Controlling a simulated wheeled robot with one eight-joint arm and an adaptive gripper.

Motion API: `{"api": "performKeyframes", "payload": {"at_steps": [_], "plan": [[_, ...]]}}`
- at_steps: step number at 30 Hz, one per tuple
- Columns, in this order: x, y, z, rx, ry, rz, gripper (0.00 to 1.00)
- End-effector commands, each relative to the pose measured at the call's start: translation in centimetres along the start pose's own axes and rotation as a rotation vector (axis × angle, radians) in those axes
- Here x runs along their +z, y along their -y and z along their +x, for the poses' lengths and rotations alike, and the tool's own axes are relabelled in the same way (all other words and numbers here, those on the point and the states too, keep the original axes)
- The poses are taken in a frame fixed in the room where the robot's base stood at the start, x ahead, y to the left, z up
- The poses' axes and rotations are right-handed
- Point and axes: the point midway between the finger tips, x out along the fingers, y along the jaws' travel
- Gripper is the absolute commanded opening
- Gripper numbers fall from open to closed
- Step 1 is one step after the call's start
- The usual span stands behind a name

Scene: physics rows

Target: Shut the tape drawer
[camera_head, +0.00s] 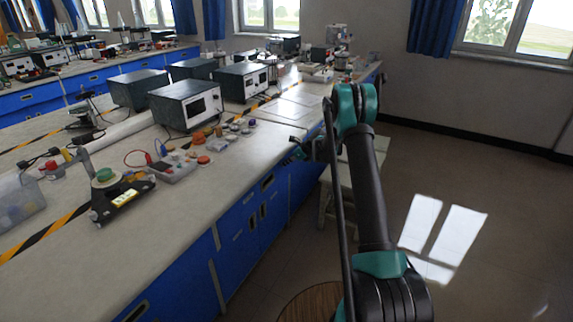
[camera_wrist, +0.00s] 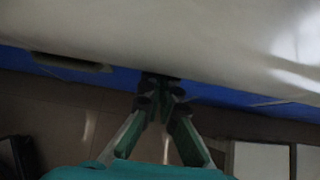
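My gripper (camera_head: 303,149) is at the front edge of the long workbench, beside the blue fronts below its top. In the wrist view my gripper (camera_wrist: 161,82) has its fingers drawn together at the tips, with nothing seen between them. The tips are close to the blue front (camera_wrist: 215,94) under the pale bench top; I cannot tell if they touch. A blue drawer front with a dark handle (camera_head: 267,183) is below the edge. A handle recess (camera_wrist: 70,62) shows left of the tips. No label marks the tape drawer, and no drawer is clearly seen standing out.
The bench top (camera_head: 235,160) holds instrument boxes (camera_head: 186,104), a tape dispenser (camera_head: 118,199), and a small wired board (camera_head: 178,166). A pale stool (camera_head: 343,178) stands beneath my arm by the bench. The floor (camera_head: 480,185) to the right is clear.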

Motion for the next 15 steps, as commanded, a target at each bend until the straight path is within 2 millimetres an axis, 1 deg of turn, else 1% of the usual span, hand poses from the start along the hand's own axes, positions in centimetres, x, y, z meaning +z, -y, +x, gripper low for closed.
{"api": "performKeyframes", "payload": {"at_steps": [1,8,14,15], "plan": [[0.6,-0.1,0.3,0.0,0.009,-0.002,0.0],[0.2,0.0,0.0,0.0,0.01,-0.002,0.0],[-1.7,0.7,-1.9,0.0,0.005,-0.001,0.0],[-1.8,0.8,-2.7,0.001,0.004,-0.003,0.0]]}}
